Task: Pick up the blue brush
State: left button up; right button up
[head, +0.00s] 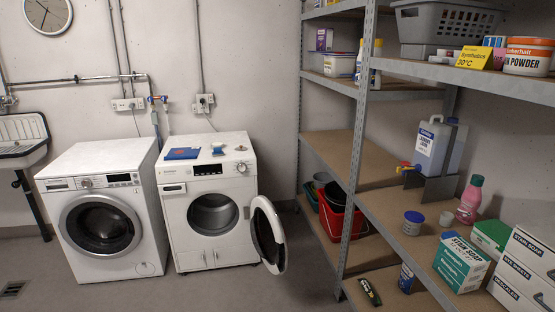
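A small blue item (219,151), which may be the blue brush, lies on top of the right-hand washing machine (180,222). It is too small to make out bristles or a handle. A flat blue item with a red mark (182,154) lies to its left, and a small brownish item (241,149) lies to its right. Neither of my grippers shows in the head view.
The right machine's round door (268,235) stands open toward the shelf unit (352,160). A second white machine (100,218) with its door shut stands close on the left. The shelves hold bottles, boxes and tubs. The floor in front is clear.

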aim_at(217, 151)
jog(key=i, duration=1.9)
